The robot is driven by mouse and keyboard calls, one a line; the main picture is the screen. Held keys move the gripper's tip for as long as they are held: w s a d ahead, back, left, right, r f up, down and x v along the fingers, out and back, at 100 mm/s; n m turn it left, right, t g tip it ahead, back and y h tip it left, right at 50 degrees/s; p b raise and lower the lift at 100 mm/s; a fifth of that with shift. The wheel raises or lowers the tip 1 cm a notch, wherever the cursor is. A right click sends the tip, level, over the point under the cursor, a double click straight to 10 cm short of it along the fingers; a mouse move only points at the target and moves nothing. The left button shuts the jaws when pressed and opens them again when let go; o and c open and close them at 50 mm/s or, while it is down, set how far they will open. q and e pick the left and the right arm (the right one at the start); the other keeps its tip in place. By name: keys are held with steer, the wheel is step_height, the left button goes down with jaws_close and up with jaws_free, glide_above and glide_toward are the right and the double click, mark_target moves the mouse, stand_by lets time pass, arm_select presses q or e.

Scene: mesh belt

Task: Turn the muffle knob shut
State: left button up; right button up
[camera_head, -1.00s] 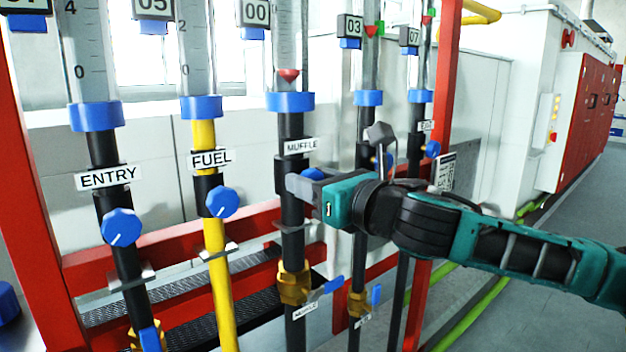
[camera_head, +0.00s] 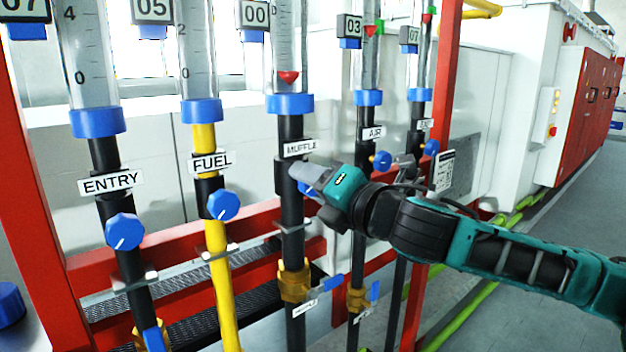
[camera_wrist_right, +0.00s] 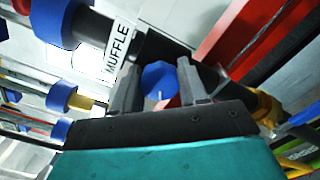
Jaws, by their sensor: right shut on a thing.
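The muffle knob is blue and sits on the black pipe under the MUFFLE label (camera_head: 300,147). In the head view my right gripper (camera_head: 305,180) covers most of the knob, and only a bit of blue shows (camera_head: 307,189). In the right wrist view the muffle knob (camera_wrist_right: 159,80) stands between the two grey fingers of my right gripper (camera_wrist_right: 157,88), with a white mark on its face. The right gripper is shut on the knob. Its wrist is turned at a tilt. My left gripper is in neither view.
The entry knob (camera_head: 124,231) and fuel knob (camera_head: 222,205) are on the pipes to the left. The air knob (camera_head: 382,160) is just right of the gripper. A blue-handled valve (camera_head: 333,284) sits below. Red frame posts (camera_head: 440,120) flank the pipes.

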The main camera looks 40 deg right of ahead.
steer(key=m, duration=0.3)
steer(key=shift+p, duration=0.35)
steer(key=m+p, duration=0.1)
steer(key=m, duration=0.2)
steer(key=shift+m, duration=0.3)
steer(key=m+p, duration=0.3)
steer(key=m, duration=0.1)
steer(key=shift+m, duration=0.3)
steer(key=m+p, duration=0.1)
steer(key=m, duration=0.1)
steer(key=shift+m, duration=1.2)
steer(key=m, duration=0.2)
steer(key=shift+f+m+p, duration=0.1)
steer(key=shift+m+p, duration=0.2)
steer(key=shift+m, duration=2.6)
